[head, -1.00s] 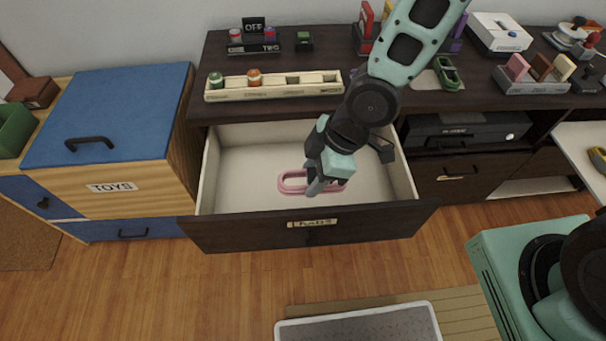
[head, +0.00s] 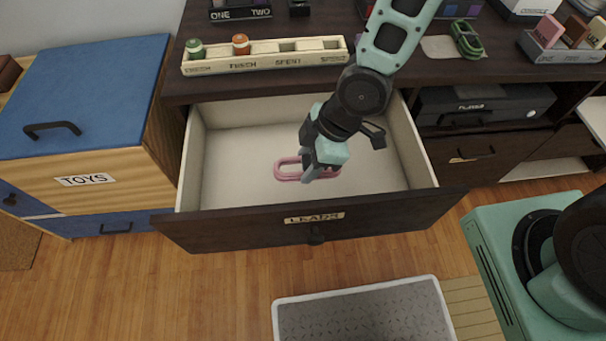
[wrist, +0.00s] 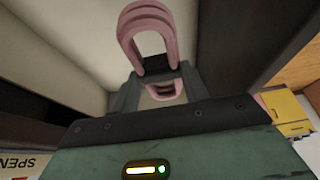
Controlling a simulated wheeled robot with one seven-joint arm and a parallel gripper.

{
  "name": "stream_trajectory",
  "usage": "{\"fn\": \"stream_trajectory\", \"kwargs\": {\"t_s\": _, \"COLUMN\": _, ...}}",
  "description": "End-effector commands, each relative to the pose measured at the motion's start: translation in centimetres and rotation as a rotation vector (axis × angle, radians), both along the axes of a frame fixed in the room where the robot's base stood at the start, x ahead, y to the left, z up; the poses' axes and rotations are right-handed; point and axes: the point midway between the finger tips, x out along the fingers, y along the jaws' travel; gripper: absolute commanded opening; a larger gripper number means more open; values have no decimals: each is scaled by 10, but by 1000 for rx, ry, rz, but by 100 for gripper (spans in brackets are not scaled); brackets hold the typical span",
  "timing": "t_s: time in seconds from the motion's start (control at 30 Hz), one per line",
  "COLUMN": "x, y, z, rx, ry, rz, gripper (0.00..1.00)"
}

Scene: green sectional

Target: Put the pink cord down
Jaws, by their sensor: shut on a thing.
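The pink cord (head: 288,170) is a coiled loop inside the open drawer labelled LEADS (head: 240,228). My gripper (head: 308,178) is down in the drawer and shut on the cord. In the wrist view, the cord (wrist: 146,22) stands out beyond the fingers as a loop, and a smaller part of it shows between them. The gripper (wrist: 155,82) also shows there, with its fingers on either side of the cord's dark middle band. The fingers hide part of the cord in the head view. I cannot tell whether the cord touches the drawer floor.
The drawer's walls surround my gripper, and its floor is otherwise bare. A wooden battery rack (head: 265,58) stands on the cabinet top above. A blue-lidded TOYS chest (head: 85,105) is at the left. A grey mat (head: 365,312) lies on the floor in front.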

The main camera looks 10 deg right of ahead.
Motion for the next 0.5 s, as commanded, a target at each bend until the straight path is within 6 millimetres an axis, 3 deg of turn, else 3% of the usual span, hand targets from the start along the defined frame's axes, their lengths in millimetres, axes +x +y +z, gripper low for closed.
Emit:
{"fn": "stream_trajectory", "kwargs": {"t_s": 0.03, "x": 0, "y": 0, "z": -17, "rx": -1, "ry": 1, "rz": 0, "gripper": 18}}
{"fn": "stream_trajectory", "kwargs": {"t_s": 0.27, "x": -1, "y": 0, "z": -39, "rx": -1, "ry": 0, "rz": 2, "gripper": 18}}
{"fn": "stream_trajectory", "kwargs": {"t_s": 0.5, "x": -1, "y": 0, "z": -81, "rx": -3, "ry": 3, "rz": 1, "gripper": 18}}
